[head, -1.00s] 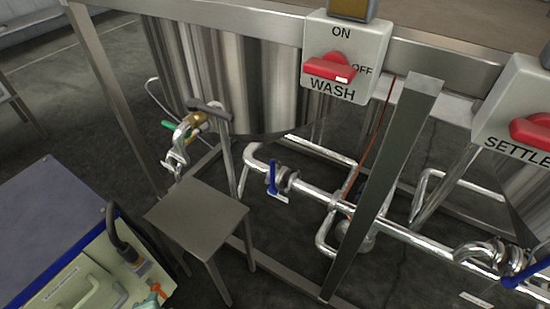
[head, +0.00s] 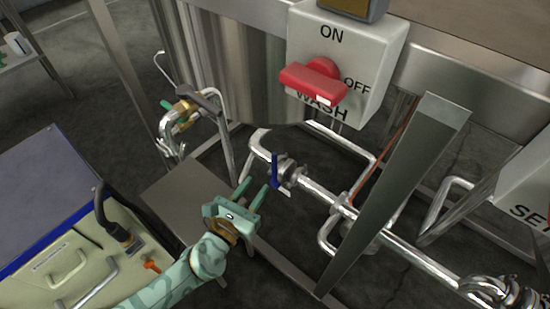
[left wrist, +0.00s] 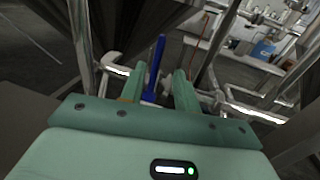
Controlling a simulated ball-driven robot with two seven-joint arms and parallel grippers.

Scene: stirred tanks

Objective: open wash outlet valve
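The wash outlet valve has a blue lever handle (head: 275,171) on the steel pipe under the wash tank (head: 240,90). The lever stands roughly upright, across the pipe. My left gripper (head: 256,190) is open, its green fingers pointing at the lever from the left and a little below. In the left wrist view the blue lever (left wrist: 155,68) shows between the two spread fingers (left wrist: 158,88), toward the left one. I cannot tell whether the fingers touch it. My right gripper is in neither view.
The WASH switch box (head: 340,65) with a red knob is above the valve. A slanted steel post (head: 400,190) stands right of it. A small grey stand (head: 180,205) is beside my left arm. A cream cabinet (head: 75,260) is at the lower left.

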